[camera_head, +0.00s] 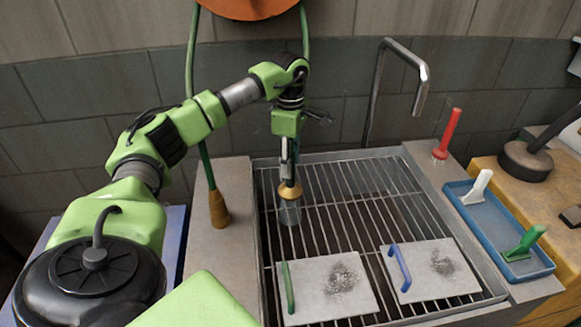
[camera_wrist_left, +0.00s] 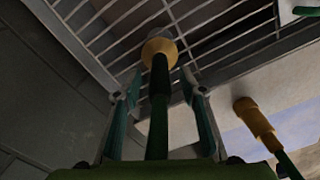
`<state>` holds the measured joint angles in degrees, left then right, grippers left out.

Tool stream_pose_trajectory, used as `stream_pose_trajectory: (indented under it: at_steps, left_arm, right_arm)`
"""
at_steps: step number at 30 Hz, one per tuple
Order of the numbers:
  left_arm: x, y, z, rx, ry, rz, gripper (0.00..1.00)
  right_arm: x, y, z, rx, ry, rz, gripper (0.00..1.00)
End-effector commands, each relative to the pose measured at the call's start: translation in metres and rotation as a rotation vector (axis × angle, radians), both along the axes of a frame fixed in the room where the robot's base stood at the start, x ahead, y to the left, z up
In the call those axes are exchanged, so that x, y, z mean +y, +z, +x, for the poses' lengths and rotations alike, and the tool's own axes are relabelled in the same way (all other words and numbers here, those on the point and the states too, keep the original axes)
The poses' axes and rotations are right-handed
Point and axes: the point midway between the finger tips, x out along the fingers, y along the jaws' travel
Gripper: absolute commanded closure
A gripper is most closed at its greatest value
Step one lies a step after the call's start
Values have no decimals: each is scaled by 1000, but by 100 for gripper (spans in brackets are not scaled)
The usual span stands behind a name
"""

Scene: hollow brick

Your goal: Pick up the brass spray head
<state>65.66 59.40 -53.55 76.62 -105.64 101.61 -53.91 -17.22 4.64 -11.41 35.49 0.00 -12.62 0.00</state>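A brass-coloured rounded head (camera_head: 290,192) on a dark green stem or hose is at my left gripper (camera_head: 289,172), over the left part of the sink rack. A greyish see-through part shows below it. In the left wrist view the brass head (camera_wrist_left: 158,50) lies just beyond the fingertips of my left gripper (camera_wrist_left: 160,85). The dark stem runs between the spread fingers, with a gap visible on each side. A second, tapered brass-coloured head (camera_head: 218,208) ends a green hose on the ledge left of the sink; it also shows in the wrist view (camera_wrist_left: 256,122). My right gripper is not in view.
Two grey plates (camera_head: 318,292) (camera_head: 425,278) with green and blue handles lie on the rack (camera_head: 350,215). A bent metal tap (camera_head: 408,62) stands behind. A red brush (camera_head: 449,130) and a blue tray (camera_head: 468,215) are at right. An orange round object (camera_head: 250,6) hangs above.

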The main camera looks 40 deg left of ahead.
Motion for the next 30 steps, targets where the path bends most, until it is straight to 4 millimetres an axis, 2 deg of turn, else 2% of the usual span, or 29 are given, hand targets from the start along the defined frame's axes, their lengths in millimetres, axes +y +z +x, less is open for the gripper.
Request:
stream_pose_trajectory:
  at_steps: [5,12,13,17,30]
  left_arm:
    - [0,-18,0,0,0,0,62]
    - [0,-20,0,-1,0,0,62]
    - [0,-20,0,-1,0,0,67]
    - [0,-20,0,-1,0,0,100]
    - [-1,-16,1,-4,0,-1,100]
  right_arm:
    - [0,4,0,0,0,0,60]
    - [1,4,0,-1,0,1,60]
    - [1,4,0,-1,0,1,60]
    - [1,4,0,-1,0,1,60]
    - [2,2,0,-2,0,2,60]
